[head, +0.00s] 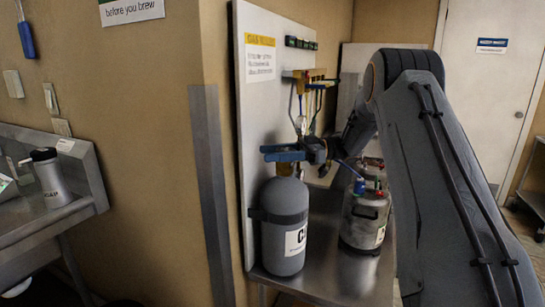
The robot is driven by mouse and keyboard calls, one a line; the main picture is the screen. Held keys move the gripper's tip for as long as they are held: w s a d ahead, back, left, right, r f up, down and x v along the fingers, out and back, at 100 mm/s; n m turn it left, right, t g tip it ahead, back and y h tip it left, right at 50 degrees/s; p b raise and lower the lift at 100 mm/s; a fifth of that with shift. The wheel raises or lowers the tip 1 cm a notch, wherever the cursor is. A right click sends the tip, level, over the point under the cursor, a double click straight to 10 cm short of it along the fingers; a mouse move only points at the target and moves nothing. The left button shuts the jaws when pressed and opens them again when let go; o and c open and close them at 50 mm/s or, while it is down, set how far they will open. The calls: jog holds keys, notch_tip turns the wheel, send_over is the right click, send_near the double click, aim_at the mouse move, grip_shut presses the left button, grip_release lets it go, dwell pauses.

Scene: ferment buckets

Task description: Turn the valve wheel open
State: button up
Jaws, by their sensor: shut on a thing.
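A grey gas cylinder (284,225) with a white label stands upright on a steel table, and a dark band runs around its upper part. A brass-coloured valve (285,169) sits on its top. My gripper (272,152) is directly above the cylinder, level, reaching in from the right. Its blue fingers are shut at the top of the valve, where the valve wheel is. The wheel itself is mostly hidden by the fingers, so I cannot tell how far it is turned.
A steel keg (361,222) with a blue and red fitting stands right of the cylinder. A white panel (245,120) with a yellow-headed sign rises behind. Thin hoses hang from a manifold (309,76). A steel sink counter (62,214) is at left. My arm covers the right side.

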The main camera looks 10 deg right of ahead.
jog(key=shift+r, duration=0.1)
dwell(0.4)
jog(key=o, duration=0.8)
jog(key=shift+c, duration=0.2)
jog(key=d+b, duration=0.2)
jog(key=d, duration=0.4)
jog(key=shift+w+d, duration=0.1)
jog(key=shift+d, duration=0.75)
